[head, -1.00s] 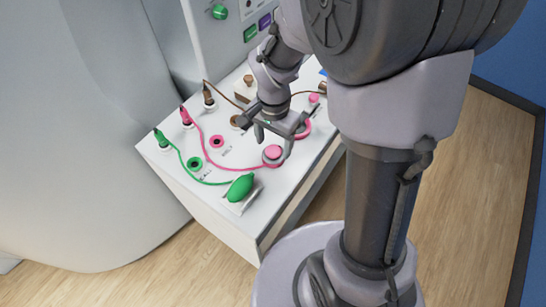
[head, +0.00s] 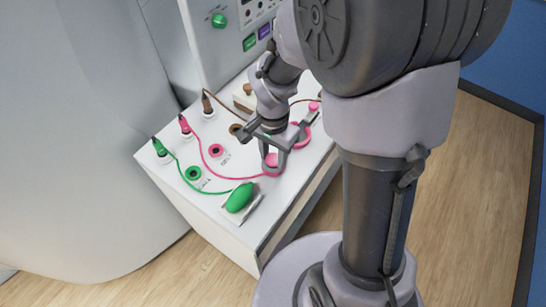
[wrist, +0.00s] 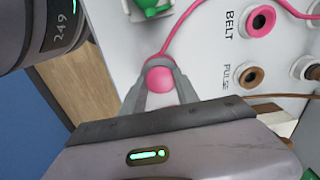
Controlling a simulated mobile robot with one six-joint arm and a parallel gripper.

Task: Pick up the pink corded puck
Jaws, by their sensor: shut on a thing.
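The pink corded puck (head: 271,160) sits at the front right part of the white panel top, with its pink cord running left to a pink plug (head: 184,124). My gripper (head: 273,166) reaches down over it and its fingers are shut on the puck from two sides. In the wrist view the pink puck (wrist: 160,78) shows between the two grey fingertips, with the cord leaving it at the top. The fingers hide part of its sides. I cannot tell whether it is clear of the surface.
A green bulb (head: 239,197) on a green cord lies just left of the gripper. A pink ring (head: 302,135) lies to the right. A control panel stands behind.

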